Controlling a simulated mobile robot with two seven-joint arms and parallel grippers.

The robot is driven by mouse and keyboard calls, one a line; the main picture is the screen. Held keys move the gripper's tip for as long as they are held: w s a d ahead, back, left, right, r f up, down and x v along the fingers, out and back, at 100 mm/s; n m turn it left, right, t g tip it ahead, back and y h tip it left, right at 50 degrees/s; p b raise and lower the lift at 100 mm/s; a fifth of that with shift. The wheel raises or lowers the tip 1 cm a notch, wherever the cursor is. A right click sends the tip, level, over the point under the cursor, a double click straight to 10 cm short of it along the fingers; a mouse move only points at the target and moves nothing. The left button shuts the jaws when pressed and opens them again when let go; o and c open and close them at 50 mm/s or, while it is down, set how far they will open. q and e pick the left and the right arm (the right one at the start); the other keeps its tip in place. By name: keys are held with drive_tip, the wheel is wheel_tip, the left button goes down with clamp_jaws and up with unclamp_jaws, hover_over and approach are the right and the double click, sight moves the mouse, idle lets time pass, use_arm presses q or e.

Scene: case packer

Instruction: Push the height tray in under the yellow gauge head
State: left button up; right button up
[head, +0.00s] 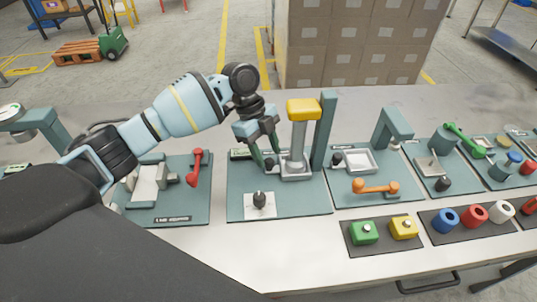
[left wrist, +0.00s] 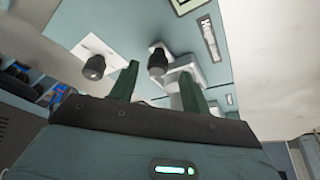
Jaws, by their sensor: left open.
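The yellow gauge head (head: 304,110) sits high on a dark teal post (head: 326,130). Below it in the head view is the light grey height tray (head: 297,174), with a silver cylindrical part above it; I cannot tell whether that part stands in the tray or hangs from the head. The tray's dark knob (left wrist: 157,62) is on its left side. My left gripper (head: 267,156) is open at this knob, its green fingers (left wrist: 158,76) on either side of it in the left wrist view; contact cannot be told. My right gripper is not in view.
A black knob (head: 260,200) on a white plate stands in front on the same mat. A red handle (head: 196,168) is to the left. Another tray (head: 358,161) and an orange handle (head: 375,187) are to the right. Green and yellow blocks (head: 364,232) lie at the front.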

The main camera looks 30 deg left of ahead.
use_arm(q)
drive_tip(key=v, duration=0.6)
idle(0.5)
